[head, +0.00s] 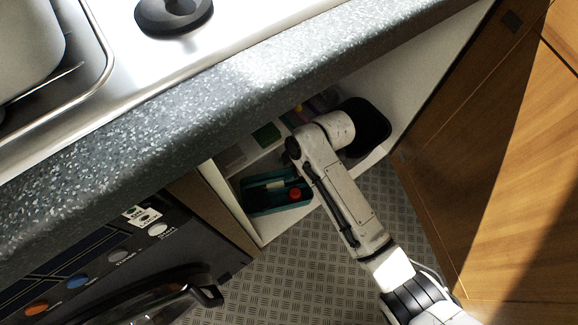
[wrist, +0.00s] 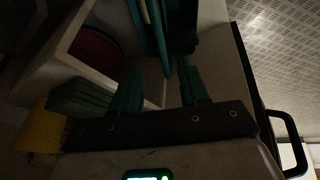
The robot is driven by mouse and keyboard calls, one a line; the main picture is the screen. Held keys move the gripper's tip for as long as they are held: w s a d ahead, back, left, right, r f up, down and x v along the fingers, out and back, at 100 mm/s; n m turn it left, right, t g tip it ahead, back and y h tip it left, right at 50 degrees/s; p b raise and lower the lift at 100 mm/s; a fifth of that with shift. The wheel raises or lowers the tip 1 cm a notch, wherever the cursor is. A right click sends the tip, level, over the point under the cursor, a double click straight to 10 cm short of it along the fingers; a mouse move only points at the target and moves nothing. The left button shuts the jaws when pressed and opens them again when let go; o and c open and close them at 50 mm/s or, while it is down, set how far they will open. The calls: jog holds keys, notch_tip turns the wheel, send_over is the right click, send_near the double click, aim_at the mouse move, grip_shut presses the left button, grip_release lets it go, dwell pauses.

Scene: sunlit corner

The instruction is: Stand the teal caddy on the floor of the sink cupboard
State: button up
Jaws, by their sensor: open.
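The teal caddy (head: 262,209) sits low inside the open sink cupboard (head: 254,231), towards its left side in the head view. It holds a red-topped item (head: 295,194) and some dark and pale items. It looks upright, but I cannot tell exactly what its base rests on. In the wrist view, teal parts that look like the caddy (wrist: 181,46) show at the top, just beyond the fingertips. My gripper (wrist: 160,72) is open, its two fingers apart. I see nothing held between them. In the head view my arm hides the gripper.
A black bin (head: 373,124) stands in the cupboard, right of the caddy. Small items, one green (head: 267,135), lie further back beneath the speckled worktop (head: 190,120). An open wooden door (head: 480,150) is at the right. A dark appliance (head: 100,275) is at the left.

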jog(key=shift+d+r, duration=0.1)
jog(key=s+d+r+m+h, duration=0.2)
jog(key=s+d+m, duration=0.8)
jog(key=s+d, duration=0.3)
jog(key=s+d+r+m+h, duration=0.3)
jog(key=s+d+m, duration=0.8)
jog(key=s+d, duration=0.1)
jog(key=shift+s+d, duration=0.4)
jog(key=shift+s, duration=0.05)
jog(key=shift+f, duration=0.15)
